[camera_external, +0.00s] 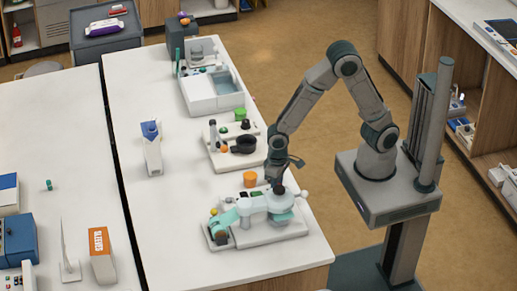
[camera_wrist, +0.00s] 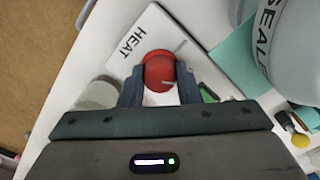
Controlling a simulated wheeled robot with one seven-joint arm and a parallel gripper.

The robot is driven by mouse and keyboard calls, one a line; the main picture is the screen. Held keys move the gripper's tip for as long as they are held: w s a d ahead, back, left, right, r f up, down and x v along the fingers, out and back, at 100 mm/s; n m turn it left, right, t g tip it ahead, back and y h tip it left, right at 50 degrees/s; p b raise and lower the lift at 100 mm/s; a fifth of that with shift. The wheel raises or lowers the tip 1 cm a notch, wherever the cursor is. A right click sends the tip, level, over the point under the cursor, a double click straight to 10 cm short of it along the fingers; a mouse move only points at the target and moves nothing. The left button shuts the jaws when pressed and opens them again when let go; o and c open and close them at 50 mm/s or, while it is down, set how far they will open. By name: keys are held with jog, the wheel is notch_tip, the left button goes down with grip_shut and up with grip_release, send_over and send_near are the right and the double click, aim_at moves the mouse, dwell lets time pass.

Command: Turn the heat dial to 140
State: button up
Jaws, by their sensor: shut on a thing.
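The heat dial (camera_wrist: 160,70) is a round red knob on a white panel (camera_wrist: 122,58) with the black word HEAT beside it. My gripper (camera_wrist: 159,88) has one finger on each side of the dial and is shut on it. A thin grey line shows at the dial's upper right. No scale numbers are readable, so I cannot tell the setting. In the external view my gripper (camera_external: 279,180) points down at the white and pale-teal sealing device (camera_external: 238,236) near the bench's front end; the dial is mostly hidden there.
A large pale rounded part marked SEAL (camera_wrist: 292,55) stands close to the right of the dial. An orange cylinder (camera_external: 250,179) stands behind the device. Other white bench devices (camera_external: 232,146) stand farther back. The bench left of the device is clear.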

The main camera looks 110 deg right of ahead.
dwell(0.3)
jog(key=o, duration=1)
jog(key=shift+r, duration=0.1)
notch_tip(320, 180, up, 14)
jog(key=shift+f, duration=0.15)
dwell(0.3)
jog(key=s+a+r+n+t, duration=0.1)
jog(key=s+r+n+t, duration=0.1)
jog(key=s+r+n, duration=0.35)
jog(key=s+a+r+n+t, duration=0.1)
jog(key=s+r+n+t, duration=0.15)
jog(key=s, duration=0.65)
jog(key=shift+n+g, duration=0.4)
jog(key=shift+g, duration=0.15)
jog(key=f+b, duration=0.4)
jog(key=shift+w+a+f, duration=0.1)
jog(key=shift+a+f, duration=0.1)
jog(key=shift+f, duration=0.2)
